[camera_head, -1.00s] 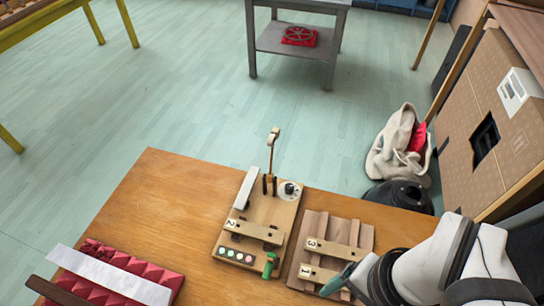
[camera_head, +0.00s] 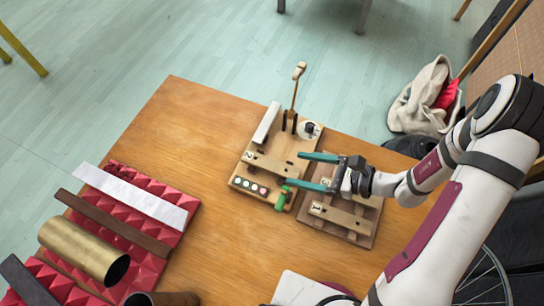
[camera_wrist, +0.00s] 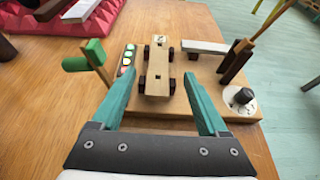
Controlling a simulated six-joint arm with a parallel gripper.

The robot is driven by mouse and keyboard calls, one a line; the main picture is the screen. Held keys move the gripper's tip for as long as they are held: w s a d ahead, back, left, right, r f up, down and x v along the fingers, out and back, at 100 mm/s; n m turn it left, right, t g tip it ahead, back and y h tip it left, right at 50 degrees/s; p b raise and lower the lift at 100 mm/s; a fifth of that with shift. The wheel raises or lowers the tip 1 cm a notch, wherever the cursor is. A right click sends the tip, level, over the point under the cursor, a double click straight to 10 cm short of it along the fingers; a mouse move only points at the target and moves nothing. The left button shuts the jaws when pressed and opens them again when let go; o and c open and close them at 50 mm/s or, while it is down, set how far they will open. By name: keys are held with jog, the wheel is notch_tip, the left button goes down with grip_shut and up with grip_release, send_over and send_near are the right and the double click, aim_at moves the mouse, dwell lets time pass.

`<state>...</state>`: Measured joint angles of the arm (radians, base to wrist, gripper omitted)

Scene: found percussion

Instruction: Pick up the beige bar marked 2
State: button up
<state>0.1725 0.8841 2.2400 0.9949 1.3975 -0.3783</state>
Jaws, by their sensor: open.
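The beige bar marked 2 (camera_head: 270,163) lies across dark supports on the wooden board (camera_head: 284,148). In the wrist view the bar (camera_wrist: 157,72) points away from me, with its 2 label at the far end. My gripper (camera_head: 295,169) is open and empty, with teal fingers by the bar's right end. In the wrist view the fingertips (camera_wrist: 159,76) straddle the line of the bar, one at each side. Their height above it is hard to tell.
The board also carries a white bar (camera_head: 266,122), an upright mallet (camera_head: 297,85), a black knob (camera_head: 310,129) and a green handle (camera_head: 281,201). A rack with a bar marked 1 (camera_head: 340,217) sits under my wrist. Red foam (camera_head: 125,220) holds bars and tubes at left.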

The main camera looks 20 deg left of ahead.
aim_at(267, 163)
jog(key=x, duration=0.8)
jog(key=shift+s, duration=0.1)
jog(key=shift+r, duration=0.1)
grip_shut()
